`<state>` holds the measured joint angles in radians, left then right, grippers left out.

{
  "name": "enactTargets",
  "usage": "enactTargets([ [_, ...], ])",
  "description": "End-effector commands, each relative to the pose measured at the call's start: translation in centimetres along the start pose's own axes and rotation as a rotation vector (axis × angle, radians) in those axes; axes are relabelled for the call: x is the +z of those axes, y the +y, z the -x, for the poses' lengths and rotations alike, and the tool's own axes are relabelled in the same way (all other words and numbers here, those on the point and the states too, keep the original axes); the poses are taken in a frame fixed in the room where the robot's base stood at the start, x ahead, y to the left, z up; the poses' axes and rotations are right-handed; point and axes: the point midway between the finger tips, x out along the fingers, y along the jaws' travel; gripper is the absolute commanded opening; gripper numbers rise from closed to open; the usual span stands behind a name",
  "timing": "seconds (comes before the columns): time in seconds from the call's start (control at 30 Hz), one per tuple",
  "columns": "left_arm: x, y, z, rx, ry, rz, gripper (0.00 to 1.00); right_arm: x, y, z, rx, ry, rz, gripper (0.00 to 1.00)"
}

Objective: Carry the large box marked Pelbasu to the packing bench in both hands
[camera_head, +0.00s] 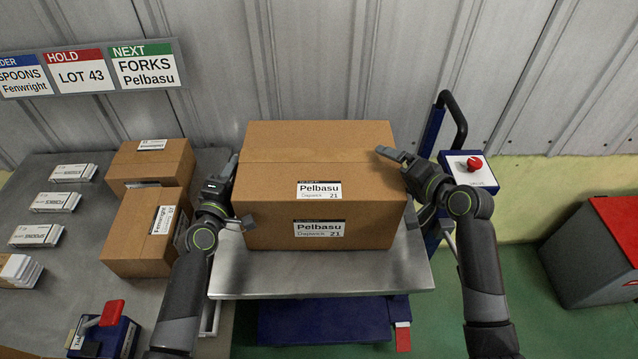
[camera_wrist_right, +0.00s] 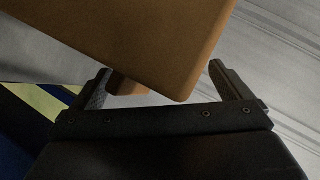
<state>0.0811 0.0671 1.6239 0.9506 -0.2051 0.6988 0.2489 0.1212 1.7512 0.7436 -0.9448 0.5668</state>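The large brown box marked Pelbasu (camera_head: 270,185) sits upright on a bare steel platform (camera_head: 320,280), with labels on its top and front. My left gripper (camera_head: 238,196) is at the box's left side, fingers spread, one along the side and one near the front corner. My right gripper (camera_head: 398,186) is at the right side, one finger over the top edge and the other lower down. In the right wrist view the box (camera_wrist_right: 150,40) reaches between the spread fingers of my right gripper (camera_wrist_right: 160,85). I cannot tell whether either gripper touches it.
A grey table (camera_head: 60,220) at left holds smaller cartons (camera_head: 145,225), white packets (camera_head: 60,202) and a blue-and-red device (camera_head: 105,330). A grey bin (camera_head: 590,255) is far right.

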Motion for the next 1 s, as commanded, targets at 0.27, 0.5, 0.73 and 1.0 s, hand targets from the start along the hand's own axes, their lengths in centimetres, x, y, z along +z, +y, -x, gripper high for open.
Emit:
enactTargets([
  [0.27,0.01,-0.01,0.03,0.000,0.000,0.000,0.00,0.01,0.01,0.02,0.000,0.000,-0.001,0.61],
  [0.5,0.06,-0.01,0.02,0.000,-0.001,0.001,0.00,0.11,0.06,-0.02,0.001,-0.003,-0.004,0.29],
  [0.73,0.11,0.00,0.01,0.000,-0.003,0.001,0.00,0.22,0.13,-0.05,0.002,-0.006,-0.007,0.04],
  [1.0,0.18,0.91,-0.18,0.015,-0.002,0.001,0.00,-0.01,-0.61,0.02,-0.011,-0.002,-0.005,0.04],
])
